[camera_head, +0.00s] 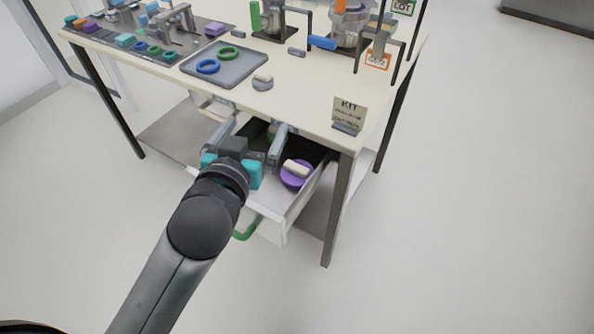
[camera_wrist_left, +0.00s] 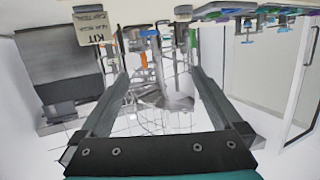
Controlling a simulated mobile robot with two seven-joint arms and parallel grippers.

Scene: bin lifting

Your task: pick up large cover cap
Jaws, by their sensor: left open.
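A round purple cap with a cream bar-shaped grip (camera_head: 295,176) lies in the open drawer (camera_head: 290,218) under the table; it looks like the large cover cap. A smaller grey disc with a cream top (camera_head: 262,81) sits on the table's front edge. My left gripper (camera_head: 250,132) is open over the drawer, to the left of the purple cap, with its fingers pointing away toward the table. Its spread fingers also show in the left wrist view (camera_wrist_left: 158,72), with nothing between them. I cannot make out the purple cap there. My right gripper is out of view.
The table (camera_head: 308,105) stands above the drawer; its front leg (camera_head: 338,215) is right of it. A grey tray (camera_head: 225,66) with blue and green rings and a KIT sign (camera_head: 348,114) stand on top. A green handle (camera_head: 247,228) is on the drawer front. Floor at right is clear.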

